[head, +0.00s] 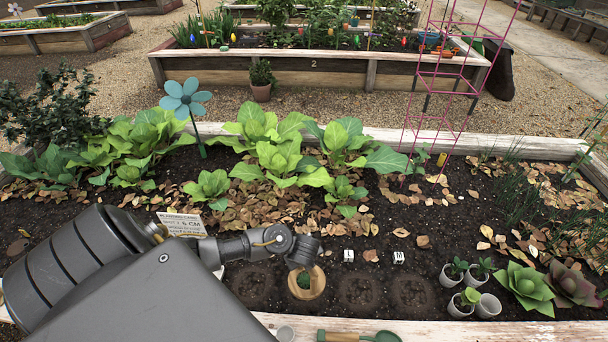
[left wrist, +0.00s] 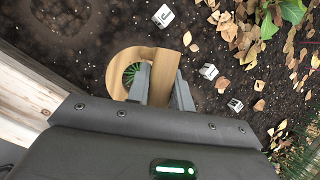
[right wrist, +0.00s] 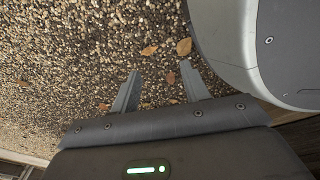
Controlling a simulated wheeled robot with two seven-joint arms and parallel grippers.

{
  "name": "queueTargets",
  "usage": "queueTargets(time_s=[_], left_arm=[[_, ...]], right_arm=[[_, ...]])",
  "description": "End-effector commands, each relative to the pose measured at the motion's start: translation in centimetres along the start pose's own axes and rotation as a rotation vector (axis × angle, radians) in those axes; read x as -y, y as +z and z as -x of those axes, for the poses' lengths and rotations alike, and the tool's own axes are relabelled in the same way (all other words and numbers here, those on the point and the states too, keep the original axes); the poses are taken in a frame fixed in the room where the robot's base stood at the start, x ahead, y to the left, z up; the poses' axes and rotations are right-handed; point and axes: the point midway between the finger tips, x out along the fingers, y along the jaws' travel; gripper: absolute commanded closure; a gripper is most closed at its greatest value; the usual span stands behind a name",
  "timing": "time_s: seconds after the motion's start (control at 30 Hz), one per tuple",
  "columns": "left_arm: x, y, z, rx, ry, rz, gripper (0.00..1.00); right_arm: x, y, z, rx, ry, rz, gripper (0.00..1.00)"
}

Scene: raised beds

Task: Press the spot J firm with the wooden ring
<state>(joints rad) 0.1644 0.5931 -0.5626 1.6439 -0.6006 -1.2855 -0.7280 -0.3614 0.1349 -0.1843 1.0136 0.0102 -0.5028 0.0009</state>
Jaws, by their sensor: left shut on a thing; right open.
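The wooden ring (head: 319,284) is a pale flat ring with an upright wooden grip (left wrist: 165,77). My left gripper (head: 303,263) is shut on that grip. A small green plant (head: 304,280) shows inside the ring's opening, also in the left wrist view (left wrist: 131,73). The ring is around it; I cannot tell whether its underside touches the soil. A white cube marked J (left wrist: 164,16) stands beyond the ring in the left wrist view; in the head view it is hidden, apparently behind my left gripper. My right gripper (right wrist: 153,92) is open and empty over gravel.
More lettered cubes (head: 348,256) (head: 398,257) stand to the right. Round soil hollows (head: 252,285) (head: 357,290) (head: 410,291) flank the ring. A sign (head: 182,224) stands left.

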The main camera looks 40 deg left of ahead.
Motion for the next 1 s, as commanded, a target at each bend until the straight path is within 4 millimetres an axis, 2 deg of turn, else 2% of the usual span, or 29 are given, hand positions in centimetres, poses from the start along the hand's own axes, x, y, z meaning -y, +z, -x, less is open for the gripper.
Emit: queueTargets(time_s=[0.47, 1.0], left_arm=[[-0.5, -0.9, -2.2, 0.0, -0.001, 0.001, 1.0], [-0.9, -1.8, -4.4, 0.001, -0.001, 0.001, 1.0]], right_arm=[[1.2, -5.5, 2.3, -0.037, -0.017, -0.015, 0.54], [2.1, -10.4, 6.8, -0.074, -0.033, -0.031, 0.54]])
